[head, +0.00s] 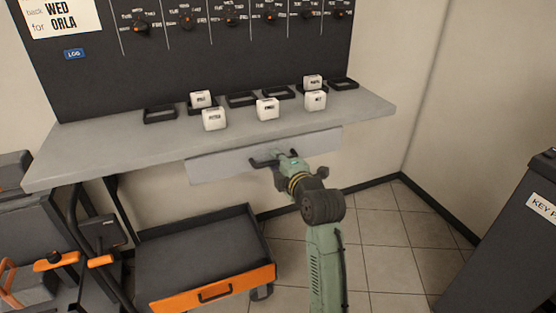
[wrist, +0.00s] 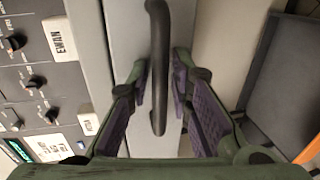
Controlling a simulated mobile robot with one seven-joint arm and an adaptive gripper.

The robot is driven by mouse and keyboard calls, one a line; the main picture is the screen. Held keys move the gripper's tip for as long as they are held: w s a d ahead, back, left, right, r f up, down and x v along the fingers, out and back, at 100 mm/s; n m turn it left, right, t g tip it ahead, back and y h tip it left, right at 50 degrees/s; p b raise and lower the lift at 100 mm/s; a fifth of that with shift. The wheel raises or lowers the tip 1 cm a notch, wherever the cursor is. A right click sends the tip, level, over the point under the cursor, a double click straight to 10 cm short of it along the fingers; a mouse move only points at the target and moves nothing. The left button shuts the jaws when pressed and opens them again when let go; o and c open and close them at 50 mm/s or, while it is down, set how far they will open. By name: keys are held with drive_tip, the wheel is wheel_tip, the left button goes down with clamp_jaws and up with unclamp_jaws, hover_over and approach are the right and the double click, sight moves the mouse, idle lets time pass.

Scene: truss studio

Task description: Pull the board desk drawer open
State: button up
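The board desk (head: 90,160) is a light grey top below a dark panel of dials. Its drawer (head: 222,168) is a pale grey front under the desk's front edge, with no open gap visible above it. A dark bar handle (head: 262,162) is on the drawer front. My gripper (head: 281,160) is at the handle and partly covers it. In the wrist view the handle (wrist: 158,28) runs between my two spread fingers (wrist: 160,78), with space on both sides. The drawer front (wrist: 126,40) lies beyond them.
White labelled blocks (head: 267,109) and black trays (head: 160,114) stand on the desk. An orange-fronted cart (head: 212,288) is on the floor below, left of my arm. A dark key cabinet (head: 500,255) stands right. Tiled floor (head: 390,245) is clear between.

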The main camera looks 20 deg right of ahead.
drive_tip(key=shift+c, duration=0.6)
clamp_jaws()
